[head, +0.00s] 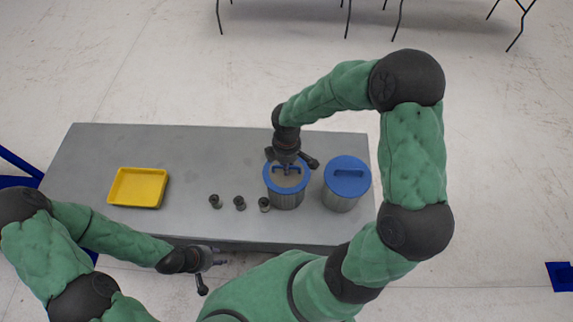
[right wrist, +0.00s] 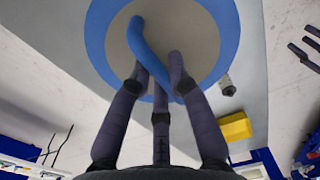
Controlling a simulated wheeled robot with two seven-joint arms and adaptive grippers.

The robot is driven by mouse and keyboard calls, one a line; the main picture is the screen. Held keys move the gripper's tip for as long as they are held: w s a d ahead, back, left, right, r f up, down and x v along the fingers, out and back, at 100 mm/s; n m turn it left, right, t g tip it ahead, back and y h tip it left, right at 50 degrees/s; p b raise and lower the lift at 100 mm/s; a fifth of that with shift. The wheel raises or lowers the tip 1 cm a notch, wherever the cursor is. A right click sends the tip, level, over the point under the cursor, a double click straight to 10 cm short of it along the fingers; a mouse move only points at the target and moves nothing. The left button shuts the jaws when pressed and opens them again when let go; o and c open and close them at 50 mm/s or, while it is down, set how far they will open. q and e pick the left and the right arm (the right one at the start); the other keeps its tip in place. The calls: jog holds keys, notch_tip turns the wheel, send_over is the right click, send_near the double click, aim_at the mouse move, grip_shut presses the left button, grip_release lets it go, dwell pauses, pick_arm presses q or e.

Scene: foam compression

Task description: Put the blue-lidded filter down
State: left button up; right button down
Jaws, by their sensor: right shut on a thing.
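The blue-lidded filter (head: 287,199) is a grey cylinder under my right gripper (head: 289,165). Its top has a blue rim, a grey centre and a blue handle. My right gripper is shut on that handle. In the right wrist view the fingers lie on both sides of the blue handle (right wrist: 146,50), above the ringed top (right wrist: 222,25). The filter looks upright; I cannot tell whether its base touches the table. My left gripper (head: 217,270) has its fingers spread and is empty, at the table's front edge.
A second grey canister (head: 341,202) with a solid blue lid stands close on the right. Three small dark fittings (head: 239,203) stand in a row on the left. A yellow tray (head: 138,187) sits further left on the grey table (head: 210,150). The table's back middle is clear.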

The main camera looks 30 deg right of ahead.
jog(key=shift+f, duration=0.1)
jog(key=c, duration=1.2)
grip_release()
jog(key=shift+o, duration=0.2)
notch_tip(320, 180, up, 12)
jog(key=shift+w+r+p, duration=0.15)
jog(key=shift+r+p, duration=0.05)
jog(key=shift+p, duration=0.25)
jog(key=shift+d, duration=0.1)
